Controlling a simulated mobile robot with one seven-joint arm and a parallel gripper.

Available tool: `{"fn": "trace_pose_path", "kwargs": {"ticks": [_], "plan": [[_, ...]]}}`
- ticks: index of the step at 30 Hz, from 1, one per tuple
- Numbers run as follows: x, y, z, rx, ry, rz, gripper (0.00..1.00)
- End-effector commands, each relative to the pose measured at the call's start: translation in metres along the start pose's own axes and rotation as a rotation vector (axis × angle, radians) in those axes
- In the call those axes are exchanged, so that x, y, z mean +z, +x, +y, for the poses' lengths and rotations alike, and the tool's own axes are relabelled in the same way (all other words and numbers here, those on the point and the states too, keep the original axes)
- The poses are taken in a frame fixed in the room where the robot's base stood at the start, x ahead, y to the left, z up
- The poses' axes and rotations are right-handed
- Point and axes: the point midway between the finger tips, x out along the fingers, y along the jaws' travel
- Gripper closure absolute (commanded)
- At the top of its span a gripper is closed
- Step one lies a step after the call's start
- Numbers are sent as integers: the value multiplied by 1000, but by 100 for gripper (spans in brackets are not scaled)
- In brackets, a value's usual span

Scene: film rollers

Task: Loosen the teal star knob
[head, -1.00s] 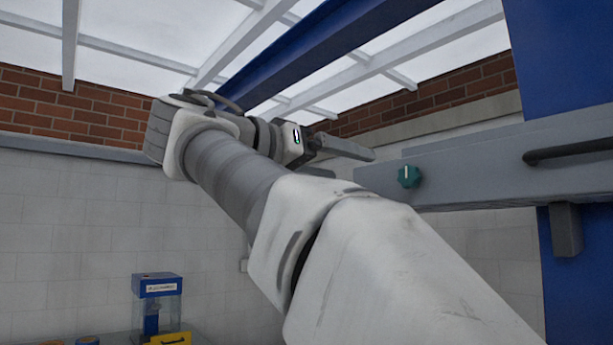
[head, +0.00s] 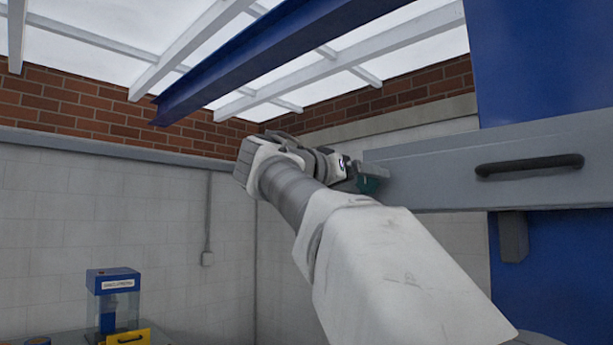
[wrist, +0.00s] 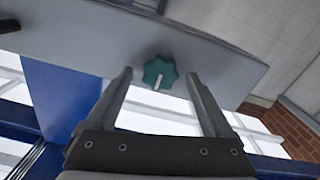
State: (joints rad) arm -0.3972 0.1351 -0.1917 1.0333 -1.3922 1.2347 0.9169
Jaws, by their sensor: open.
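The teal star knob (wrist: 160,73) sits on the face of a grey panel (wrist: 215,62), with a pale pointer mark on it. In the wrist view it lies between and just beyond the tips of my open gripper (wrist: 160,74), with visible gaps on both sides. In the head view the knob (head: 369,185) is partly hidden behind my gripper (head: 370,172), which is right at the left end of the panel. I cannot tell whether the fingers touch the knob.
A dark handle (head: 530,165) sticks out of the panel to the right of the knob. A blue upright (head: 560,60) stands behind the panel, and a blue beam (head: 290,55) runs overhead. A small blue-topped machine (head: 113,300) stands at the lower left.

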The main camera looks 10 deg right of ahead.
Motion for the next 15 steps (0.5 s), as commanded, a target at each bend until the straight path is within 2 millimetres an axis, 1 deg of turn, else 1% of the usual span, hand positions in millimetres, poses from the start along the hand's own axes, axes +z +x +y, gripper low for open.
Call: {"fn": "trace_pose_path", "kwargs": {"ticks": [1, 4, 12, 13, 15], "plan": [[-1, 4, 0, 1, -1, 0, 14], [0, 9, 0, 0, 0, 1, 14], [0, 10, 0, 0, 0, 0, 14], [0, 10, 0, 0, 0, 0, 17], [0, 10, 0, 0, -1, 0, 30]]}}
